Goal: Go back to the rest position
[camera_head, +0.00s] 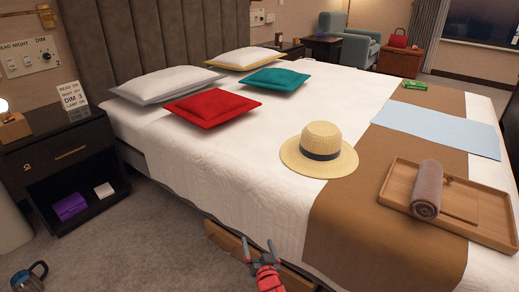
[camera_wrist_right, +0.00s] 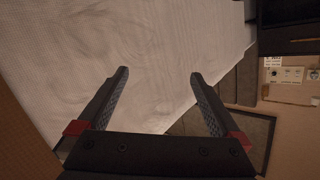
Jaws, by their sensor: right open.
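My right gripper (camera_head: 263,251) is low in the head view, beside the near edge of the bed (camera_head: 215,165). Its two fingers are spread apart with nothing between them. In the right wrist view the open fingers (camera_wrist_right: 157,88) point toward the white side of the bed cover (camera_wrist_right: 150,45), and the gap between them is empty. My left gripper does not show in either view.
A straw hat (camera_head: 319,150), a wooden tray (camera_head: 478,212) with a rolled towel (camera_head: 427,189), and red (camera_head: 212,107) and teal (camera_head: 272,79) cushions lie on the bed. A dark nightstand (camera_head: 60,150) stands left. A kettle-like item (camera_head: 29,275) is on the floor.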

